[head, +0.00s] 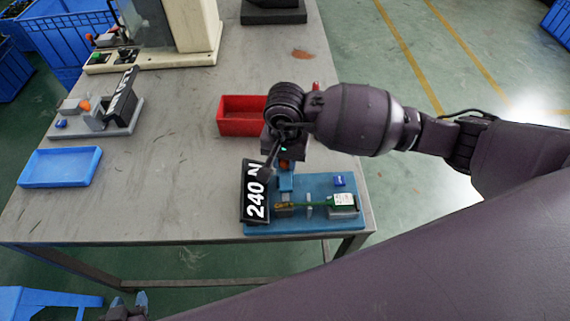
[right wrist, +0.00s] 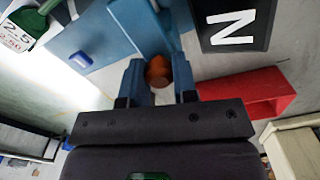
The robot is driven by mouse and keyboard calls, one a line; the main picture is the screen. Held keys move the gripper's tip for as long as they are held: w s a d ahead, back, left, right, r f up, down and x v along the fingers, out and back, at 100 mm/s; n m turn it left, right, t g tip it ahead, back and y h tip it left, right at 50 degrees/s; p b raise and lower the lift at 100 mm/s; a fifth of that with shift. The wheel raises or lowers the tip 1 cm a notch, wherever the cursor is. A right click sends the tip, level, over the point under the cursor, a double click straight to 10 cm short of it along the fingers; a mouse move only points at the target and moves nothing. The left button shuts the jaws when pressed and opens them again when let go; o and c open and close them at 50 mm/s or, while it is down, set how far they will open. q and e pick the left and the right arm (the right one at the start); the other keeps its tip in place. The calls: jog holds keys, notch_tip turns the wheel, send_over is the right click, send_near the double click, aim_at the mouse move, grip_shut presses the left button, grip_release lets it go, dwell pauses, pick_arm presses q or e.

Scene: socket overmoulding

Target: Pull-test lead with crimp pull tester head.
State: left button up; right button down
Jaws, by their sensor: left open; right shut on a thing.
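The crimp pull tester has a blue base (head: 320,224) at the table's front right edge. Its black display (head: 256,192) reads 240 N. The green lead (head: 318,206) lies across it, with a gold-coloured end at a grey block on the left and a white tag (head: 344,199) on the right. The tag also shows in the right wrist view (right wrist: 14,36). My right gripper (right wrist: 158,82) is shut on the tester's orange-brown knob (right wrist: 158,70), with a blue finger on each side. My left gripper (head: 128,303) is open and empty, low in front of the table.
A red bin (head: 242,128) stands just behind the tester. A blue tray (head: 60,168) and a grey fixture (head: 122,127) with a black display are on the left. A beige machine (head: 190,35) stands at the back. The table's middle left is clear.

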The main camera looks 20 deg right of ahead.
jog(key=shift+w+d+r, duration=0.1)
jog(key=shift+w+d, duration=0.05)
jog(key=shift+w, duration=0.05)
jog(key=c, duration=1.2)
grip_release()
jog(key=o, duration=0.3)
jog(key=shift+w, duration=0.1)
pick_arm(q)
jog(key=shift+w+d+r, duration=0.1)
jog(key=shift+w+r, duration=0.15)
jog(key=shift+w, duration=0.25)
jog(key=shift+s, duration=0.1)
pick_arm(e)
jog(key=shift+r, duration=0.3)
notch_tip(320, 180, up, 9)
jog(key=shift+p, duration=0.3)
pick_arm(q)
jog(key=shift+s+r, duration=0.1)
pick_arm(e)
jog(key=shift+r, duration=0.55)
